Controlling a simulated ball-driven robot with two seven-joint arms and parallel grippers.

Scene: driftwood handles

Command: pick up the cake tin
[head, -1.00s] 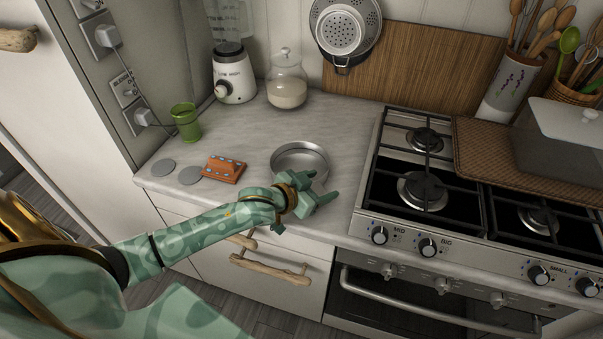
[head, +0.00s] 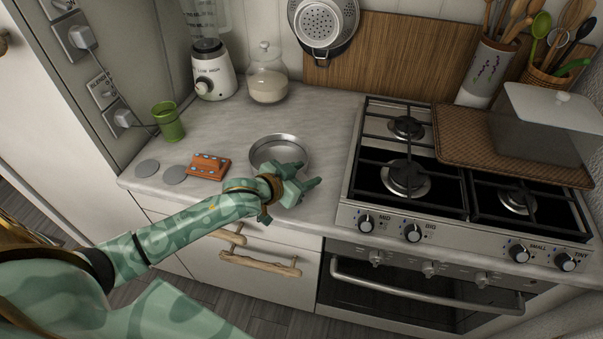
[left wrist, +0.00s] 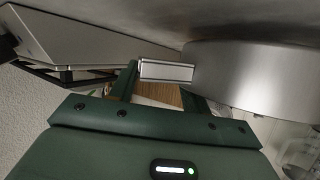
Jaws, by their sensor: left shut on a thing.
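The cake tin (head: 279,146) is a round, shallow silver tin near the counter's front edge, left of the stove. In the left wrist view its curved metal side (left wrist: 255,75) fills the right. My left gripper (head: 307,174) is at the tin's near right side and hides part of it. A small silver tab (left wrist: 166,71) shows between its dark green fingers, and the gripper is shut on the tin. I cannot tell whether the tin is clear of the counter. My right gripper is not in view.
The stove (head: 410,185) stands close on the right. A glass jar (head: 267,82) and a blender (head: 213,75) stand behind.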

